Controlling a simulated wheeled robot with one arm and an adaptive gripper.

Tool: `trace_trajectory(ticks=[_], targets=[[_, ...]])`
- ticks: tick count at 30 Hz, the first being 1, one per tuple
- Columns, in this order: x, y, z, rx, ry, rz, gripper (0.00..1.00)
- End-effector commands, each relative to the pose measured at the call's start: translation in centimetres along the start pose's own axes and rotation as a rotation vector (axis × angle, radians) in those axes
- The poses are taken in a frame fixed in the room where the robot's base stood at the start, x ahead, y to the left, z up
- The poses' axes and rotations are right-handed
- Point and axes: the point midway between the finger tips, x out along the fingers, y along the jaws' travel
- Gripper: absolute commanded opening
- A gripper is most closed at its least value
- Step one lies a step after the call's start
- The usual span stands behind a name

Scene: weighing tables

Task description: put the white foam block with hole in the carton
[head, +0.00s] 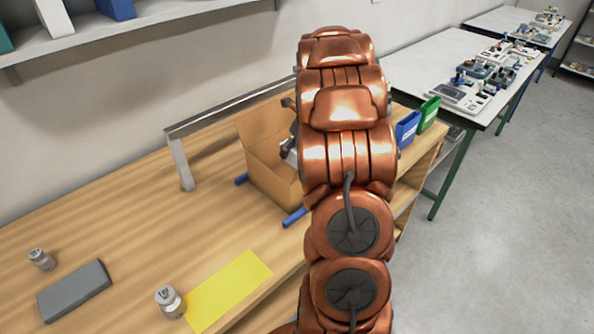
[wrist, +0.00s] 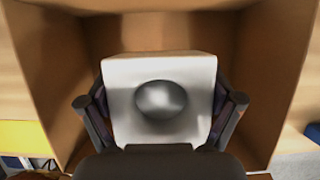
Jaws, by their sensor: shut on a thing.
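In the wrist view, my gripper (wrist: 160,120) is shut on a white foam block (wrist: 126,85), one finger on each side of it. The block has a round recess in its middle, with a shiny grey look inside. The block shows inside the outline of the brown carton (wrist: 55,75), whose walls stand around it; I cannot tell whether it touches the bottom. In the head view, the open carton (head: 268,184) stands on the wooden table behind my arm. My arm hides most of my gripper and the block there.
A metal frame (head: 181,165) stands behind the carton, and blue bars (head: 294,217) lie by its base. Blue (head: 406,130) and green (head: 428,114) bins are to the right. A yellow mat (head: 230,288), metal weights (head: 169,301) and a grey block (head: 74,290) lie front left.

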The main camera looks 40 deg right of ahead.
Motion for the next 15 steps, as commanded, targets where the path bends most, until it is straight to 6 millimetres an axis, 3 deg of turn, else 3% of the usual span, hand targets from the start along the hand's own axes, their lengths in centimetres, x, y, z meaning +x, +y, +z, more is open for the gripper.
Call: trace_trajectory(ticks=[6,15], targets=[[2.9,0.1,-1.1,0.001,0.001,0.002,0.72],[4.8,0.2,-2.0,0.0,0.003,0.004,0.72]])
